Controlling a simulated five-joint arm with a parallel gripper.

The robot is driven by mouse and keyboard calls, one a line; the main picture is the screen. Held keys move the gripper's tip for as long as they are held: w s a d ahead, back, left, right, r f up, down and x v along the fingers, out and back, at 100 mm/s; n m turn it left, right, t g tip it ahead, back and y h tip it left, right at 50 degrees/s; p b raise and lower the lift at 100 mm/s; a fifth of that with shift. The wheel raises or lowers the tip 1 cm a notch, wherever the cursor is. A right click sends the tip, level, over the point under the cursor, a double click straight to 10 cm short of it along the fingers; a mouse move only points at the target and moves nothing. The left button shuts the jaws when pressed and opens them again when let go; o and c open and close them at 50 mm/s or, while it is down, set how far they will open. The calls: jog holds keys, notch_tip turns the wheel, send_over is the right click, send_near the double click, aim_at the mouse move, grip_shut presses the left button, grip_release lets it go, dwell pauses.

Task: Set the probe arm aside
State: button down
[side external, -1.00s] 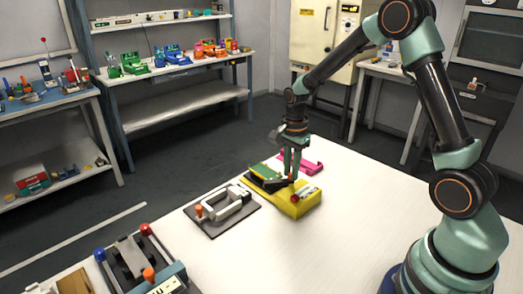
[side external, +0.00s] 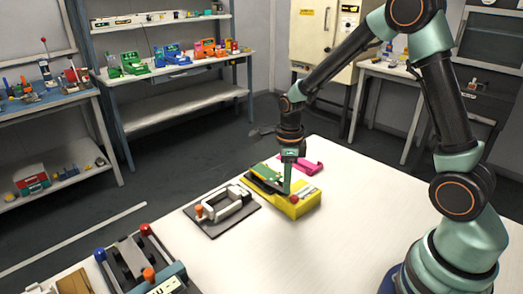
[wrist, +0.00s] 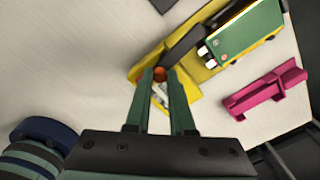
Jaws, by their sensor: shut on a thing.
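The yellow test fixture (side external: 307,204) stands on the white table with a green board (side external: 264,171) on it. It also shows in the wrist view (wrist: 191,101). In the side view my gripper (side external: 287,190) is low over the front of the fixture and hides the knob. A red button (side external: 294,198) shows beside the fingers.
A magenta bracket (side external: 312,167) lies behind the fixture. A dark plate with a grey clamp frame (side external: 234,208) and an orange knob lies to the left. Another device with blue, red and orange knobs (side external: 140,262) is at the front left. The table to the right is clear.

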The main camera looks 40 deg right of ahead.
jog(key=shift+w+a+m, duration=0.15)
jog(key=shift+a+m, duration=0.1)
jog(key=shift+m, duration=0.25)
jog(key=c, duration=0.8)
grip_release()
jog(key=shift+o, duration=0.2)
notch_tip(320, 180, up, 12)
jog(key=shift+r, duration=0.15)
